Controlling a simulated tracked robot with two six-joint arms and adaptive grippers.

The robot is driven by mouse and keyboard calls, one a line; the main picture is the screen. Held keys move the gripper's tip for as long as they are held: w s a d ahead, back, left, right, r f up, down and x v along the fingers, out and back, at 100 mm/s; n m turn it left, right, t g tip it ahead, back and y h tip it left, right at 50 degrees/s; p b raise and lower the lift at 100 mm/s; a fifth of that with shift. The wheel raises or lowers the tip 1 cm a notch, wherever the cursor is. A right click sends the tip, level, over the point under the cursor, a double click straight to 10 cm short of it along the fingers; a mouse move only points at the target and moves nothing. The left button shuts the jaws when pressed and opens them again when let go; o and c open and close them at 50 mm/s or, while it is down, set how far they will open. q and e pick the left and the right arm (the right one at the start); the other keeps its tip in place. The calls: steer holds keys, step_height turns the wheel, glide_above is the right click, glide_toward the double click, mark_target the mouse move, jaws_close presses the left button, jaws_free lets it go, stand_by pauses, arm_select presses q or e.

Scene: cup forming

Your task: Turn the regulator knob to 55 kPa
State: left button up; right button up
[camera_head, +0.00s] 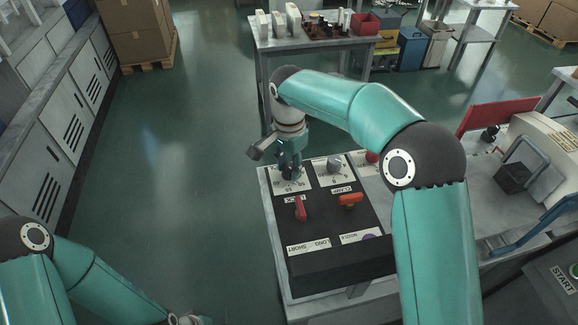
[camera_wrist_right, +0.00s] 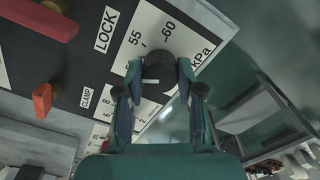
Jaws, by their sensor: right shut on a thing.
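The regulator knob (camera_wrist_right: 158,66) is dark and round with a short white mark. It sits on a white scale plate (camera_wrist_right: 150,27) printed with 55, 60 and kPa. In the right wrist view my right gripper (camera_wrist_right: 158,75) has one finger on each side of the knob and is shut on it. I cannot tell which value the mark points at. In the head view my right gripper (camera_head: 290,168) is over the panel's far left corner and hides most of the knob.
The dark control panel (camera_head: 325,228) also carries a second grey knob (camera_head: 334,165), a red lever (camera_head: 300,209) and an orange lever (camera_head: 350,200), all close to the gripper. A machine with a red flap (camera_head: 498,115) stands right. The floor left of the panel is clear.

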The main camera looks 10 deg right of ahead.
mark_target(288, 167)
steer(key=m, duration=0.4)
steer(key=shift+w+r+m, duration=0.1)
steer(key=shift+m, duration=0.2)
steer(key=shift+m+b, duration=0.4)
steer(key=shift+m, duration=1.5)
steer(key=o, duration=1.2)
steer(key=shift+c, duration=0.2)
step_height(288, 167, up, 12)
